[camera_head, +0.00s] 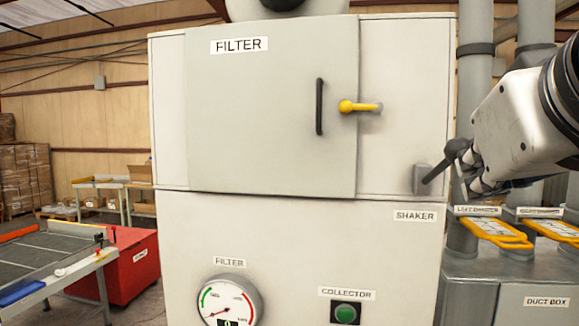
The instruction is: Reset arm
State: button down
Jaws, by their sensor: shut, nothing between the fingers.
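My gripper (470,180) is at the right of the head view, at the end of my grey and black arm. Its fingers are shut and hold nothing. They are close to the dark shaker lever (440,167) on the front right of the grey filter cabinet (402,90). The lever slants up to the right, its knob beside the fingers. I cannot tell whether they touch.
The filter door (260,120) looks closed, with a black handle (319,106) and a yellow latch (358,106). A gauge (228,306) and green button (345,313) are below. Yellow damper handles (495,231) are at right. A red bin (130,265) and tables stand left.

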jog(key=a+f+n+g+y, duration=0.1)
jog(key=a+f+g, duration=0.1)
jog(key=f, duration=0.8)
jog(key=a+f+g+y, duration=0.1)
jog(key=a+f+g, duration=0.1)
jog(key=f, duration=0.7)
jog(key=s+a+f+g+y, duration=0.1)
jog(key=s+a+f+g, duration=0.1)
jog(key=f, duration=0.8)
jog(key=s+a+f+g+y, duration=0.1)
jog(key=s+f, duration=0.4)
jog(key=f, duration=0.6)
jog(key=shift+s+a+f+n+g, duration=0.2)
jog(key=shift+a+n+g, duration=0.1)
jog(key=shift+a+g, duration=0.25)
jog(key=shift+r, duration=0.15)
jog(key=w+d+r+p, duration=0.4)
jog(key=w+r+p, duration=0.3)
jog(key=r, duration=1.2)
jog(key=w+d+r+m+h+p, duration=0.1)
jog(key=w+d+r+p, duration=0.3)
jog(key=r+p, duration=0.9)
jog(key=w+d+r+p, duration=0.4)
jog(key=w+r+p, duration=0.5)
jog(key=r, duration=1.7)
jog(key=shift+w+g+h+p, duration=0.3)
jog(key=shift+g+p, duration=0.15)
